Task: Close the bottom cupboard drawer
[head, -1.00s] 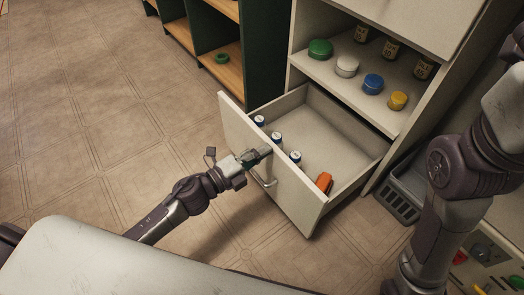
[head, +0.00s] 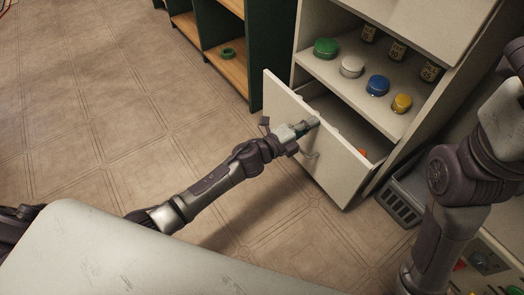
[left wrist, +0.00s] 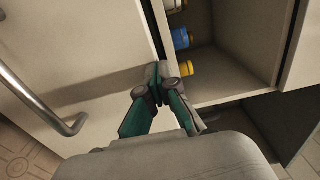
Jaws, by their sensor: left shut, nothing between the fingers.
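The bottom cupboard drawer (head: 327,152) is pale and stands partly open, its front a short way out from the white cupboard (head: 368,188). Its metal handle (left wrist: 45,103) shows at the left of the left wrist view. My left gripper (head: 312,123) is shut and empty at the top edge of the drawer front, close to its middle; in the left wrist view its green fingers (left wrist: 163,92) meet at that edge. Whether they press on it is hard to tell. An orange item (head: 363,153) peeks out inside the drawer. My right gripper is not in view.
The open shelf above holds a green-lidded jar (head: 325,48), a white one (head: 352,66), a blue one (head: 377,85) and a yellow one (head: 401,103), with dark bottles behind. A green shelf unit (head: 227,65) stands to the left. The tiled floor at left is clear.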

